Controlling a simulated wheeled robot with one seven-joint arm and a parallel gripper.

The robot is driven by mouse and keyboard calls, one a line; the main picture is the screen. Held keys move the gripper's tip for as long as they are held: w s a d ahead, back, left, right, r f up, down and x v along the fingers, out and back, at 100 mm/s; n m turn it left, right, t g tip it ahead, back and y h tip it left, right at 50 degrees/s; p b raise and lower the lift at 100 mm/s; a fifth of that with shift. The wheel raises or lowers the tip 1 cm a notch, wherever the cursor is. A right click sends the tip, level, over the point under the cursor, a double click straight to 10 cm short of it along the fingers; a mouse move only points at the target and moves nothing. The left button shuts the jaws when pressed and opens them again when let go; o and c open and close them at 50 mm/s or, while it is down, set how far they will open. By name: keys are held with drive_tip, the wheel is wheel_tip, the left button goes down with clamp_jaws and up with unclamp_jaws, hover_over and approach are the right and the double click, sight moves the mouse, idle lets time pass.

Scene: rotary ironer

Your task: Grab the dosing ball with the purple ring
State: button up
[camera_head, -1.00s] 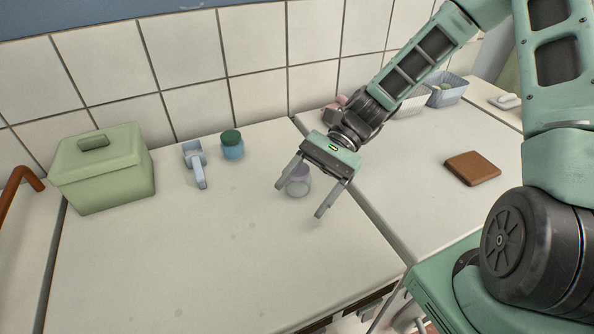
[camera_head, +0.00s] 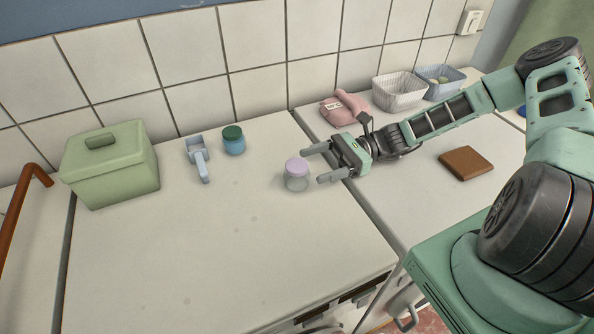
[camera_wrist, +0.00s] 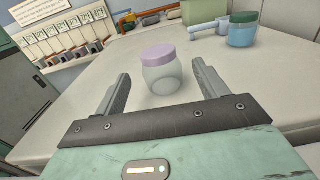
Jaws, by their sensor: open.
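The dosing ball with the purple ring (camera_head: 297,174) is a small pale, translucent jar shape with a purple top. It stands upright on the white counter. My gripper (camera_head: 317,163) is open and low over the counter, just right of the ball, with its fingers pointing left toward it. In the wrist view the ball (camera_wrist: 161,70) stands ahead of the open fingers (camera_wrist: 160,82), centred between them; nothing is held. Whether the fingertips reach beside the ball is hard to tell.
A blue jar with a green lid (camera_head: 233,141) and a light blue scoop (camera_head: 199,158) stand behind left. A green lidded box (camera_head: 110,170) is farther left. A pink bag (camera_head: 344,108), baskets (camera_head: 399,92) and a brown block (camera_head: 466,163) are right. The front counter is clear.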

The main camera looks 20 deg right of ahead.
sight(289, 172)
drive_tip(key=a+p, duration=0.2)
drive_tip(key=a, duration=0.5)
drive_tip(key=shift+r+p, duration=0.2)
drive_tip(key=shift+p, duration=0.2)
drive_tip(key=shift+w+a+f, duration=0.1)
drive_tip(key=shift+a, duration=0.2)
drive_tip(key=shift+c, duration=0.2)
drive_tip(key=c, duration=1)
